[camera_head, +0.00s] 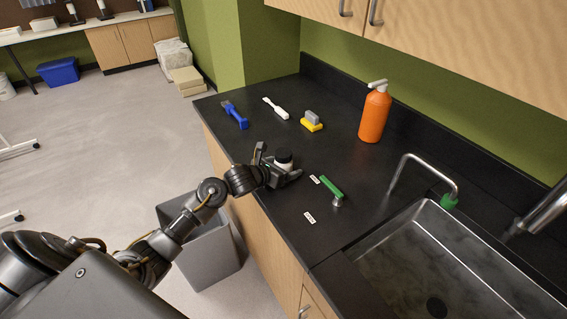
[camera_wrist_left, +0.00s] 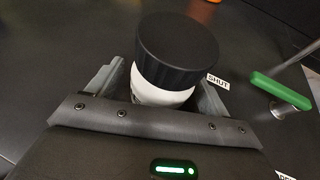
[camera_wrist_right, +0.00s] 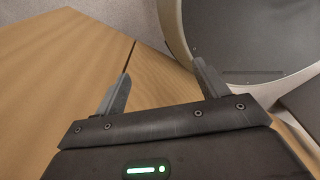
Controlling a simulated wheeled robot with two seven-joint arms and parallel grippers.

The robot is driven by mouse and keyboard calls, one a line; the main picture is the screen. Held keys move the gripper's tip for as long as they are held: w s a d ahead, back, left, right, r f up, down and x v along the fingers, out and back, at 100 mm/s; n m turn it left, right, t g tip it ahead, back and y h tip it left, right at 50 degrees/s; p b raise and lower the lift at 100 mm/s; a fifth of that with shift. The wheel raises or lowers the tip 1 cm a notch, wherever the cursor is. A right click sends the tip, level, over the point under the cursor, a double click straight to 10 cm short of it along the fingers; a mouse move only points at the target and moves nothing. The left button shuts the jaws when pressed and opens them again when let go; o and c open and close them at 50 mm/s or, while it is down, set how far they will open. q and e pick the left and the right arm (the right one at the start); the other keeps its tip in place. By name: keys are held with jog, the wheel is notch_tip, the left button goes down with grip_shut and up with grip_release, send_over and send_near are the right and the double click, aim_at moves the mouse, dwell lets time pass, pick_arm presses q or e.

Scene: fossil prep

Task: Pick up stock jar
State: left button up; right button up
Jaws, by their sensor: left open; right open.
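The stock jar (camera_head: 284,158) is white with a black ribbed lid and stands upright on the black counter. It also shows in the left wrist view (camera_wrist_left: 176,52), with its body between my left fingers. My left gripper (camera_head: 277,164) is open around the jar, with a finger on either side; I cannot tell whether they touch it. The jar's lower part is hidden by the gripper body in the left wrist view. My right gripper (camera_wrist_right: 160,92) is open and empty, with wooden cabinet fronts before it.
A green-handled valve (camera_head: 331,188) with small labels beside it stands right of the jar. Behind lie a blue tool (camera_head: 235,115), a white brush (camera_head: 276,108) and a yellow-grey block (camera_head: 311,121). An orange bottle (camera_head: 374,113) stands near the wall. The sink (camera_head: 352,249) is front right.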

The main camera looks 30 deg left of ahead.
pick_arm(q)
jog(key=c, duration=1.2)
pick_arm(e)
jog(key=shift+d, duration=0.3)
pick_arm(q)
jog(key=shift+r, duration=0.1)
jog(key=shift+r+b, duration=0.6)
jog(key=shift+r, duration=0.3)
jog(key=s+a+r+b, duration=0.1)
jog(key=s+a+r, duration=0.1)
jog(key=s+r, duration=0.9)
jog(key=s, duration=0.3)
pick_arm(e)
notch_tip(320, 180, down, 2)
jog(key=shift+f, duration=0.15)
